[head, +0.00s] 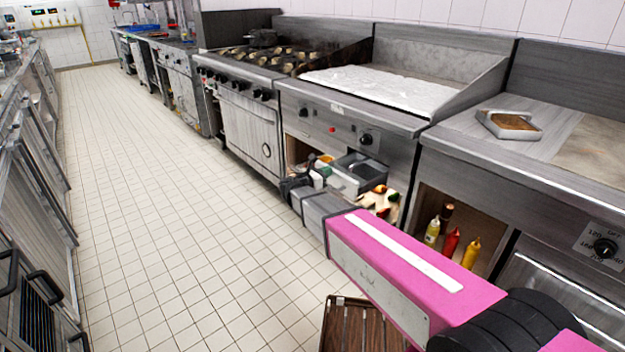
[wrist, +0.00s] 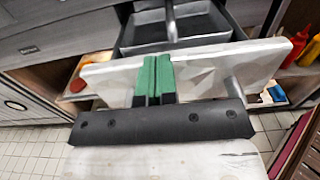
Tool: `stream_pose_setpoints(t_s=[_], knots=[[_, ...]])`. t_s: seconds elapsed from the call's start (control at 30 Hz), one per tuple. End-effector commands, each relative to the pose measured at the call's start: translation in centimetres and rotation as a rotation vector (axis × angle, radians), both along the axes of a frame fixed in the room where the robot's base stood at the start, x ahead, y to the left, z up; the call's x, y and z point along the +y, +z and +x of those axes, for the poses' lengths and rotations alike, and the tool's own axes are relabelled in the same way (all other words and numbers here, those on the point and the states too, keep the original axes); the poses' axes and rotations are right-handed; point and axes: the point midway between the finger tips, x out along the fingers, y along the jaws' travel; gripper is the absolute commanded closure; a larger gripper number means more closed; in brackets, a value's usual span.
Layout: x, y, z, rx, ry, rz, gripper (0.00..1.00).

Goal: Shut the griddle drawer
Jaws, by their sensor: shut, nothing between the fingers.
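The griddle (head: 380,90) has a pale top and stands in the middle of the line. Its drawer (head: 358,162) sticks out below the control panel, so it is open. In the wrist view the drawer (wrist: 165,33) shows a dark, empty-looking inside behind a pale, mottled front panel (wrist: 215,69). My gripper (head: 312,178) is at that front. Its green fingers (wrist: 153,70) are together, with nothing between them, and overlap the panel left of its middle. I cannot tell whether they touch it. My arm hides part of the drawer in the head view.
Open cubbies flank the drawer; the right one holds a red bottle (head: 451,244) and yellow bottles (head: 471,252). A brown slatted crate (head: 350,325) stands on the floor near my arm. A burner range (head: 250,110) is to the left. The tiled aisle (head: 170,220) is clear.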

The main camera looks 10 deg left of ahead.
Motion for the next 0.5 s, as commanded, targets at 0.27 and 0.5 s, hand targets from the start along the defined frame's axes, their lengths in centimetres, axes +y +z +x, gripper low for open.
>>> stream_pose_setpoints(t_s=[0.27,0.5], knots=[[-4.9,0.0,5.9,-0.001,-0.003,-0.001,1.0],[-7.8,0.0,9.3,-0.001,-0.001,-0.001,1.0]])
